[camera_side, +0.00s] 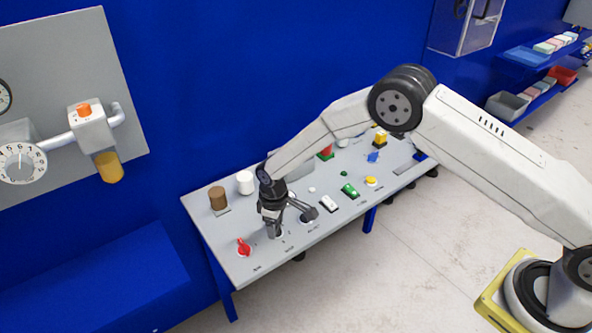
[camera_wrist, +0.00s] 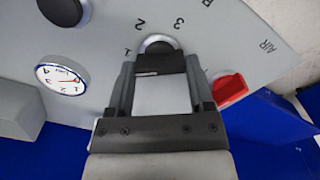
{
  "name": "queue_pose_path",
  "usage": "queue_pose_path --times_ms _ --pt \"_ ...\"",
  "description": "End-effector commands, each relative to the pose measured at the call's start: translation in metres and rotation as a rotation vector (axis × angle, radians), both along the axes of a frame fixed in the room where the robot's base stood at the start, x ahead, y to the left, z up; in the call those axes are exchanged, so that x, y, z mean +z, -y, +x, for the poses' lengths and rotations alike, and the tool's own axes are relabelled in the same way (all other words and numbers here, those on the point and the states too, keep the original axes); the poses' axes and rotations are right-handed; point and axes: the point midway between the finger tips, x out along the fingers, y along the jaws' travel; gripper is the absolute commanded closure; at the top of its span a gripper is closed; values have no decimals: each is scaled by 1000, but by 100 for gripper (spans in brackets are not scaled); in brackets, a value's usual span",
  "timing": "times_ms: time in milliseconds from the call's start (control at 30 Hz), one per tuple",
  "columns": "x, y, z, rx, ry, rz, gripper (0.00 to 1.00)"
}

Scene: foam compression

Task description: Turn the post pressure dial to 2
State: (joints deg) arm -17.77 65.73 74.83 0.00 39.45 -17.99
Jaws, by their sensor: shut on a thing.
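The post pressure dial (camera_wrist: 159,46) is a dark round knob on the grey console, with 1, 2 and 3 printed around its edge in the wrist view. My gripper (camera_wrist: 160,66) is shut on it, one finger on each side. The numbers appear upside down, with 2 just above and left of the knob. I cannot tell which number the dial points to. In the side view my gripper (camera_side: 274,228) points down at the front left of the console, and hides most of the dial.
A red handle (camera_side: 243,247) stands left of my gripper, near the AIR label. Another dark knob (camera_side: 308,216) is close on the right. A small gauge (camera_wrist: 62,78) lies behind. Brown (camera_side: 217,198) and white (camera_side: 245,182) cylinders stand at the console's back left.

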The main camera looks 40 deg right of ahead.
Motion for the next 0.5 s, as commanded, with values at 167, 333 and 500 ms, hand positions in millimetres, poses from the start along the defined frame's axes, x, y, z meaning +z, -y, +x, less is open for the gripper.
queue_pose_path --times_ms 167,333,500 --pt "1 0 0 -168 0 0 91" --pt "1 0 0 -330 0 0 91" --pt "1 0 0 -492 0 0 91"
